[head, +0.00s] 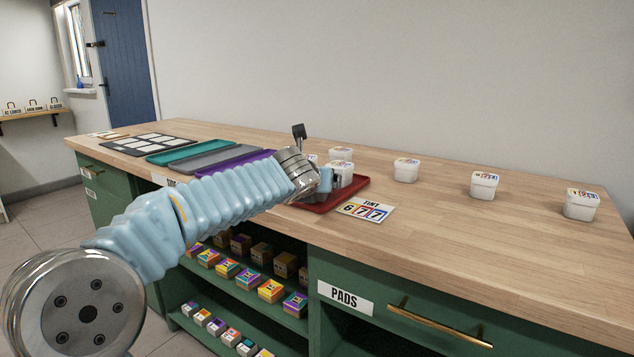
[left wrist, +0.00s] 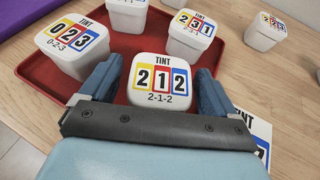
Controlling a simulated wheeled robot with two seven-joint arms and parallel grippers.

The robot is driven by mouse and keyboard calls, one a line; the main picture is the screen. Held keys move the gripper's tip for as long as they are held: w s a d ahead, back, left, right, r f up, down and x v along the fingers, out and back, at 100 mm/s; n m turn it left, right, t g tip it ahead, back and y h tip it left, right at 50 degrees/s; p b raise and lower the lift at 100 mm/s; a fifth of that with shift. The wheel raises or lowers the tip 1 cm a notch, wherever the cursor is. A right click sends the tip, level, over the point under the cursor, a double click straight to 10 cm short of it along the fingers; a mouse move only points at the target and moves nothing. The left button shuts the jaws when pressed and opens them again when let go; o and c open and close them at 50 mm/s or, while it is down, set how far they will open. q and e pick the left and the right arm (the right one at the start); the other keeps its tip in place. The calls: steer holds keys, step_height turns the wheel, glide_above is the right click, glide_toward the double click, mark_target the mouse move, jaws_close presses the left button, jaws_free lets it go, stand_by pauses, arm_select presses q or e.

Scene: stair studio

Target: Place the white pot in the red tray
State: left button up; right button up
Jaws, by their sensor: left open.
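The red tray (head: 352,190) lies on the wooden counter, partly hidden by my left arm. In the left wrist view the tray (left wrist: 38,76) bears several white pots. A white pot labelled 2-1-2 (left wrist: 163,80) stands in its near part. My left gripper (head: 326,180) is open, with one finger on each side of that pot; in the left wrist view the gripper (left wrist: 156,88) shows no clear contact. Pots labelled 0-2-3 (left wrist: 72,45) and 2-3-1 (left wrist: 192,35) stand farther in the tray. My right gripper is not in view.
Three white pots stand apart on the counter to the right: the nearest to the tray (head: 406,170), a middle one (head: 484,186) and a far right one (head: 581,205). A tint card reading 677 (head: 366,210) lies by the tray. Purple (head: 240,160), grey and teal trays lie left.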

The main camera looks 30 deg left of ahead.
arm_select(q)
steer(key=v, duration=1)
steer(key=shift+s+r, duration=0.1)
steer(key=shift+s, duration=0.05)
